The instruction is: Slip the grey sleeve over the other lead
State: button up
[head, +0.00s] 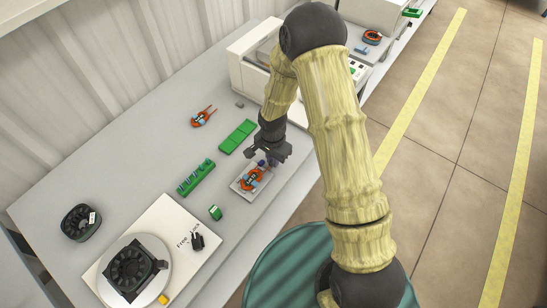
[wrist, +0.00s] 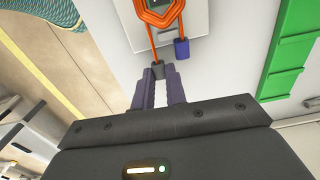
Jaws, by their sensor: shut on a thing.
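An orange wire coil (head: 252,180) lies on a pale plate (head: 237,188) on the bench. In the wrist view the coil (wrist: 168,18) has two leads pointing toward my gripper. The right lead ends in a blue-grey sleeve (wrist: 181,48). My gripper (wrist: 159,78) is shut on a small dark grey sleeve (wrist: 157,70) at the end of the left lead. The lead meets the sleeve's far end; I cannot tell how far it goes inside. In the head view my gripper (head: 268,156) is just behind the coil, and the held sleeve is too small to make out.
A second orange coil (head: 202,118) lies farther back. A black fan (head: 134,272) sits on a round turntable at front left. A white machine (head: 262,65) stands behind my gripper.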

jog(key=shift+s+a+b, duration=0.3)
jog(key=shift+s+a, duration=0.45)
jog(key=shift+s, duration=0.15)
dwell(1.3)
jog(key=o, duration=0.8)
jog(key=shift+o, duration=0.2)
jog(key=shift+r, duration=0.15)
jog(key=shift+r+p, duration=1.9)
jog(key=shift+r, duration=0.5)
notch_tip(320, 180, up, 17)
jog(key=shift+r, duration=0.15)
